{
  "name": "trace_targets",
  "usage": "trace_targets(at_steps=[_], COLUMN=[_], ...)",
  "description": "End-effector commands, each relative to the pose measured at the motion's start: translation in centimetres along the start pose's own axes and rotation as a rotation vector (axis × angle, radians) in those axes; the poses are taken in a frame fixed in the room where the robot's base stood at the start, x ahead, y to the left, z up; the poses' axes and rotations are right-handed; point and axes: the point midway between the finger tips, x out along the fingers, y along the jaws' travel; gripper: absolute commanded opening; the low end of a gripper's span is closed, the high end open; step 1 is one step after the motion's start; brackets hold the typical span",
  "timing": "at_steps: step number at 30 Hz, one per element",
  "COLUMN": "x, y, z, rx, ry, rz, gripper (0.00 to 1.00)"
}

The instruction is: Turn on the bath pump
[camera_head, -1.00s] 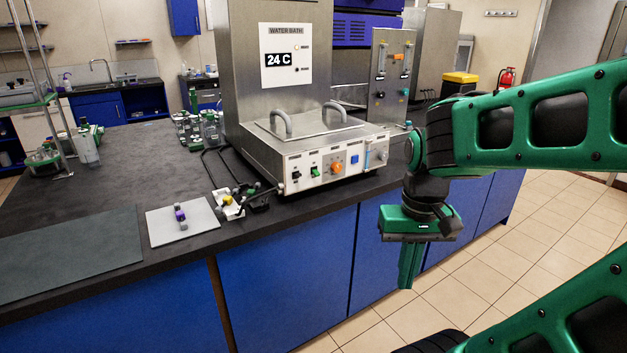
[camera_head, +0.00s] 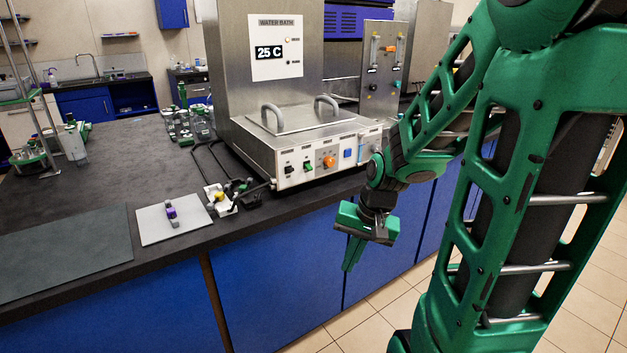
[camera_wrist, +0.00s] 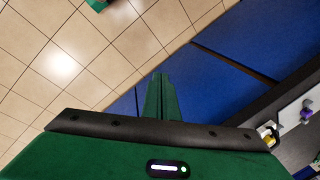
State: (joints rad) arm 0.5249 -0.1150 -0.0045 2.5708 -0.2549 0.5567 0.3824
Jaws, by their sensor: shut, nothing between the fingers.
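The water bath (camera_head: 297,150) is a steel box on the dark bench, with two grey lid handles. Its tall back panel carries a label and a display (camera_head: 269,53) reading 25 C. Its front panel holds a black switch (camera_head: 288,170), a green switch (camera_head: 308,166), an orange knob (camera_head: 329,162) and a blue button (camera_head: 348,154).
A grey pad (camera_head: 174,222) with a small purple item lies left of the bath. A small white and black device (camera_head: 224,198) with cables sits by its left corner. A steel panel with gauges (camera_head: 381,70) stands behind right. Open floor lies right of the bench.

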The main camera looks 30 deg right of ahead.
Motion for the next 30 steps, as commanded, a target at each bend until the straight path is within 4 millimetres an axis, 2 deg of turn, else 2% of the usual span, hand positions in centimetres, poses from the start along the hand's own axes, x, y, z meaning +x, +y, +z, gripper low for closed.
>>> trace_targets(at_steps=[1,3,9,14,18,23,27,30], x=[1.5,3.2,6.5,7.0,5.9,3.3,1.0,-0.2], y=[-0.9,-2.7,-8.0,-11.7,-13.9,-14.1,-12.2,-10.5], z=[-0.6,-1.4,-3.6,-6.3,-9.6,-14.7,-19.0,-21.3], rx=[0.049,0.119,0.375,0.64,0.909,1.25,1.521,1.669], ry=[-0.012,-0.02,-0.071,-0.133,-0.206,-0.308,-0.402,-0.459], rz=[-0.046,-0.124,-0.384,-0.62,-0.841,-1.105,-1.31,-1.421], gripper=[0.0,0.0,0.0,0.0,0.0,0.0,0.0,0.0])
